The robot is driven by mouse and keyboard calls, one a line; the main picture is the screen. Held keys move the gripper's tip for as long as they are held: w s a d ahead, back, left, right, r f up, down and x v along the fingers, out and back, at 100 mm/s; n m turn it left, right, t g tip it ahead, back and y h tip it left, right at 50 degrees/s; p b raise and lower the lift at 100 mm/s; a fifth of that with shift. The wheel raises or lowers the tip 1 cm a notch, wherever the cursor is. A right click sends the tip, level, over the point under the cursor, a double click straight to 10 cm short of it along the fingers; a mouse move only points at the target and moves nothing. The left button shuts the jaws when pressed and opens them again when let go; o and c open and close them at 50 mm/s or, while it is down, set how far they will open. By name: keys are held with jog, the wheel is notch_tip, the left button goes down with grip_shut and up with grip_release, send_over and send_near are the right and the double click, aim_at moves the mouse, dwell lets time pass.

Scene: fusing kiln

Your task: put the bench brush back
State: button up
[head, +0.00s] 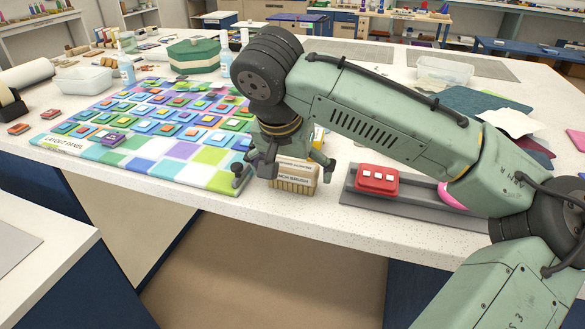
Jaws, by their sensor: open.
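The bench brush (295,180) is a tan block with a printed label and pale bristles along its lower edge. It is near the front edge of the white bench, just right of the layout panel. My gripper (294,166) points down at the brush, with one finger at its left and the other at its upper right. The jaws are open. The gripper hides the top of the brush, and I cannot tell whether the fingers touch it.
The layout panel (214,182), covered with coloured tiles, lies left of the brush. A long grey tray (411,207) with a red block (377,179) and a pink item (452,196) lies at the right. My arm crosses above the bench. Spray bottles (126,68) stand behind the panel.

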jog(key=shift+s+r, duration=0.1)
jog(key=shift+r, duration=0.35)
jog(key=b+v, duration=0.1)
jog(key=v, duration=1)
jog(key=shift+r, duration=0.25)
